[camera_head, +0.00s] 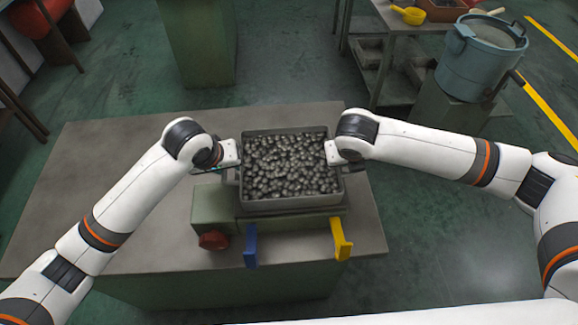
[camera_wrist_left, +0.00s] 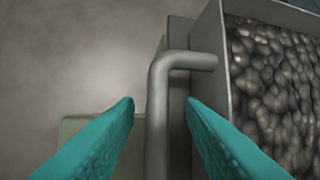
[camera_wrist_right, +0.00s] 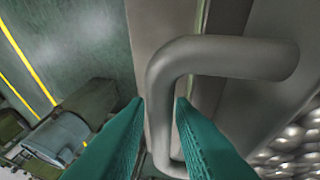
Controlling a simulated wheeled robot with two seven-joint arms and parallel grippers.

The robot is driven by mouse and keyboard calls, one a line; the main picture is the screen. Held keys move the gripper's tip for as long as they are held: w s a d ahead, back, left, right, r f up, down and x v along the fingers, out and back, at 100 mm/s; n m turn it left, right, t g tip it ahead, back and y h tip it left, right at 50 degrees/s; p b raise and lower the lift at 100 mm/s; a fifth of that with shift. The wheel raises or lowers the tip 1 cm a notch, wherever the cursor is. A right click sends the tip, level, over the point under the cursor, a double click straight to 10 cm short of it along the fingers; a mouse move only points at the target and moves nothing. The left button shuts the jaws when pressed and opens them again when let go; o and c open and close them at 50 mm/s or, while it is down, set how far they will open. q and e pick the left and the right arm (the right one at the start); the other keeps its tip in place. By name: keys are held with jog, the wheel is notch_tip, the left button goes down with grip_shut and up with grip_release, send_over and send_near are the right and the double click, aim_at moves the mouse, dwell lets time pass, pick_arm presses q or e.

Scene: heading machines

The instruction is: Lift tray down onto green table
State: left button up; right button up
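A grey metal tray (camera_head: 291,204) full of dark rounded metal pieces sits on a green device (camera_head: 212,208) on a large table (camera_head: 90,170). The table has a grey-brown top and green sides. My left gripper (camera_head: 231,171) is at the tray's left handle. In the left wrist view the handle (camera_wrist_left: 158,120) stands between the parted teal fingers (camera_wrist_left: 160,101), with gaps on both sides. My right gripper (camera_head: 334,162) is at the tray's right handle.
The device has a red knob (camera_head: 213,240), a blue lever (camera_head: 251,246) and a yellow lever (camera_head: 341,238) in front. The table's left part is bare. A green cabinet (camera_head: 200,45) stands behind. A blue bucket (camera_head: 480,60) sits on a green stand at back right.

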pick_arm(q)
jog(key=shift+s, duration=0.1)
jog(key=shift+c, duration=0.2)
pick_arm(e)
jog(key=shift+a, duration=0.1)
jog(key=shift+c, duration=0.2)
pick_arm(q)
jog(key=c, duration=0.3)
pick_arm(e)
jog(key=c, duration=0.3)
pick_arm(q)
grip_shut()
pick_arm(e)
grip_shut()
pick_arm(q)
jog(key=shift+r, duration=0.15)
pick_arm(e)
jog(key=shift+r, duration=0.15)
